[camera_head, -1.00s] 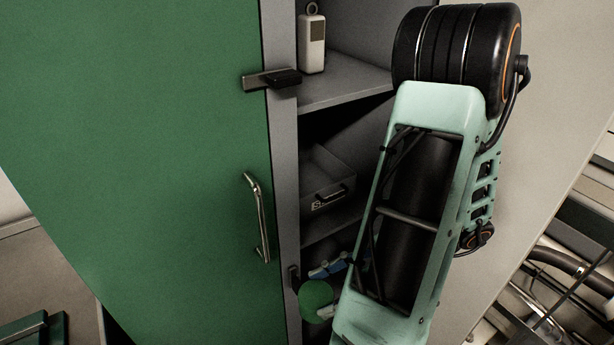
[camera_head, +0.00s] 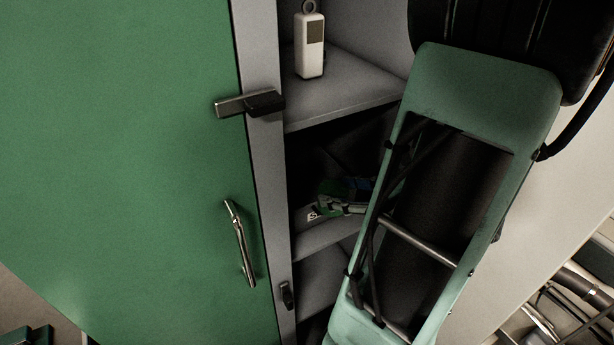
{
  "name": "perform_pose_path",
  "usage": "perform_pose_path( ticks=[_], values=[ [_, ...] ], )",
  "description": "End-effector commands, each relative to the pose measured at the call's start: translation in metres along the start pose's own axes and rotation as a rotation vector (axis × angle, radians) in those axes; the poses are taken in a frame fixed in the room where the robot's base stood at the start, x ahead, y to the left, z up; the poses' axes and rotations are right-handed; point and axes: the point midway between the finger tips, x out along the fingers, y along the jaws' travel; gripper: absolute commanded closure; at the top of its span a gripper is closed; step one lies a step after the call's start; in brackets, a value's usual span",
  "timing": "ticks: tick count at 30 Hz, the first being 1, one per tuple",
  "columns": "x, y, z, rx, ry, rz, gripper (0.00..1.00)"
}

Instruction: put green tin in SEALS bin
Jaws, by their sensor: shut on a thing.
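My gripper (camera_head: 350,205) is small and partly hidden behind my arm, inside the middle compartment of the cabinet. It is shut on the green tin (camera_head: 336,188), of which only a dark green part shows. The grey bin (camera_head: 311,214) stands on the middle shelf; a bit of its front with the start of a white label, an "S", shows. The gripper and tin appear in front of or over the bin. I cannot tell whether the tin is inside its walls. The rest of the bin is in shadow or behind my arm.
A green cabinet door (camera_head: 120,150) with a metal handle (camera_head: 240,245) fills the left. A grey upright (camera_head: 262,130) with a dark latch (camera_head: 262,102) edges the opening. A white tagged block (camera_head: 310,45) stands on the upper shelf (camera_head: 345,88). My arm covers the right side.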

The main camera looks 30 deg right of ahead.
Motion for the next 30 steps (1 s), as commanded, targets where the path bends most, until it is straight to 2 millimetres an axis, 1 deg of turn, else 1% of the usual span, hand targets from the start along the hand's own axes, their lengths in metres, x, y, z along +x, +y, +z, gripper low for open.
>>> perform_pose_path(
  ticks=[1, 9, 15, 19, 20, 21, 24, 30],
  values=[
    [0.013, -0.004, 0.006, -0.003, 0.001, 0.008, 0.79],
    [0.074, -0.032, 0.037, -0.003, 0.000, 0.008, 0.79],
    [0.114, -0.050, 0.056, -0.002, -0.001, 0.007, 0.79],
    [0.137, -0.061, 0.067, -0.003, 0.000, 0.006, 0.79],
    [0.141, -0.062, 0.065, 0.001, 0.001, 0.005, 0.79],
    [0.142, -0.062, 0.055, 0.006, 0.003, 0.003, 0.79],
    [0.147, -0.061, 0.044, 0.003, 0.002, 0.004, 0.79],
    [0.153, -0.061, 0.033, 0.001, 0.001, 0.004, 0.79]
  ],
)
